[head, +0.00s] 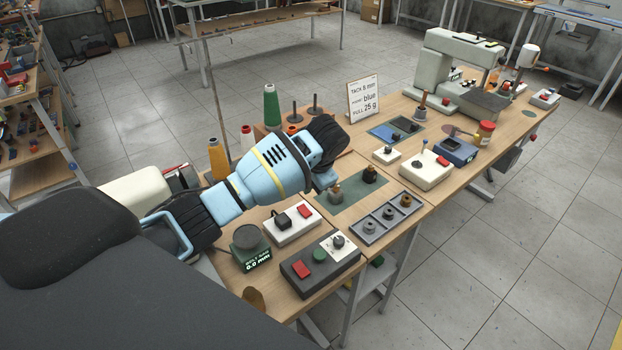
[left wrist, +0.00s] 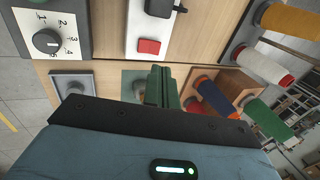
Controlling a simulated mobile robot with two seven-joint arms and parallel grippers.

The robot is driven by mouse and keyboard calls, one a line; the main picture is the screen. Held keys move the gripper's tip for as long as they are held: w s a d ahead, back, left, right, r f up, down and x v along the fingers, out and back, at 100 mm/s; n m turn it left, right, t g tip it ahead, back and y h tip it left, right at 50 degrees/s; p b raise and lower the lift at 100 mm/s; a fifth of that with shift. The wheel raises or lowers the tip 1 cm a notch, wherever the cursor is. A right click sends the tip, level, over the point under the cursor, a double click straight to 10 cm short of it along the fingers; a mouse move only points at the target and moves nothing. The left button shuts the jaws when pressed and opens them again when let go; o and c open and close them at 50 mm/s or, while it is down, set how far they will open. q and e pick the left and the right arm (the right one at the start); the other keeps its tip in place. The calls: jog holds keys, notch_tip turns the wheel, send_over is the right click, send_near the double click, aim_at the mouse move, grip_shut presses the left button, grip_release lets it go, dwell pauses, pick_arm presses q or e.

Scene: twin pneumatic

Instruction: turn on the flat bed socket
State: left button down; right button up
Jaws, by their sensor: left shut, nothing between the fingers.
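A white socket box (head: 291,222) with a black plug (head: 283,219) and a red rocker switch (head: 304,210) lies on the near table. In the left wrist view, its red switch (left wrist: 149,46) shows at top middle, with the plug (left wrist: 160,7) above it. I cannot tell from the switch whether it is on or off. A similar small white box (head: 545,98) with red stands at the far right end. My left gripper (left wrist: 157,72) is shut and empty, over the green mat beside the white box, apart from the switch. My right gripper is not in view.
Thread spools (head: 271,106) stand behind my left arm. A grey tray (head: 380,222) and metal parts (head: 370,174) lie to the right.

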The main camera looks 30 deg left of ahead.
aim_at(299, 206)
pick_arm(q)
jog(key=b+x, duration=0.1)
jog(key=x, duration=0.7)
jog(key=shift+a+f, duration=0.1)
jog(key=shift+f, duration=0.3)
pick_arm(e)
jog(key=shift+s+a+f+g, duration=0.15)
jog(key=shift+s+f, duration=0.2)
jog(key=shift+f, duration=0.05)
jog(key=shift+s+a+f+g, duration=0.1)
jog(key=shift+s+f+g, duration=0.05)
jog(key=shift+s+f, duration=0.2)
pick_arm(q)
jog(key=shift+w, duration=0.1)
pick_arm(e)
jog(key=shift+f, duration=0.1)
